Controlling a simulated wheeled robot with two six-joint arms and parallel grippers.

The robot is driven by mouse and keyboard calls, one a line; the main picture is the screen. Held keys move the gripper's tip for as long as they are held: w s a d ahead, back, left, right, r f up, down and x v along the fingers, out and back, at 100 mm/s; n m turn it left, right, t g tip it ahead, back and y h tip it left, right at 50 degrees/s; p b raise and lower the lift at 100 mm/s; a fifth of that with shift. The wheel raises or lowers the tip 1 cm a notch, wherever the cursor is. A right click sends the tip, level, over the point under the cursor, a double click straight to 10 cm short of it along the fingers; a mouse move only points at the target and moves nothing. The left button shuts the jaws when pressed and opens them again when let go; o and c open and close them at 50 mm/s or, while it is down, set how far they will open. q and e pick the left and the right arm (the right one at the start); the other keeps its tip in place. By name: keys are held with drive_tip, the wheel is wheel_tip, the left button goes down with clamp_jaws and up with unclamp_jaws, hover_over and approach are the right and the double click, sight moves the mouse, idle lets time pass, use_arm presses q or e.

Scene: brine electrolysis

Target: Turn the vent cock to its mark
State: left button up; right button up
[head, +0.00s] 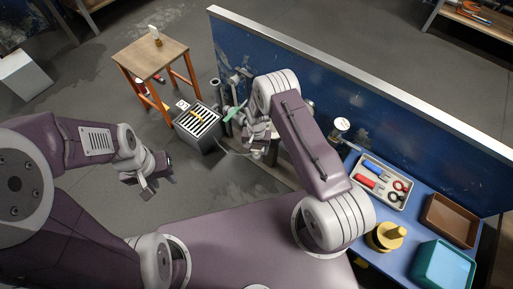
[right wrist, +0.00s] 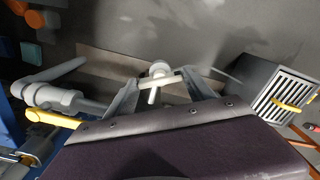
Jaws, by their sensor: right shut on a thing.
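The vent cock (right wrist: 157,76) is a pale, T-shaped fitting with a round knob and a short stem, in the middle of the right wrist view. My right gripper (right wrist: 160,82) has its two grey fingers on either side of the cock's crossbar and is shut on it. In the head view my right gripper (head: 262,140) is low by the pipework at the blue wall, mostly hidden by my own arm. I cannot make out a mark on the cock. My left gripper (head: 148,184) hangs over the floor, away from the pipework; its jaw gap is unclear.
Grey pipes (right wrist: 60,97) with a yellow lever (right wrist: 52,119) are left of the cock. A slatted grey box (head: 198,127) stands near a wooden stool (head: 152,58). The blue partition (head: 350,110) rises behind. A blue table (head: 400,235) carries a tool tray (head: 362,200) and bins.

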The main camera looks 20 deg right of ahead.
sight(256, 150)
drive_tip(key=m+p, duration=0.1)
drive_tip(key=m, duration=0.4)
drive_tip(key=shift+m, duration=0.3)
idle(0.5)
drive_tip(key=o, duration=1.4)
drive_tip(key=shift+r, duration=0.1)
wheel_tip(256, 150, up, 9)
drive_tip(key=p, duration=0.4)
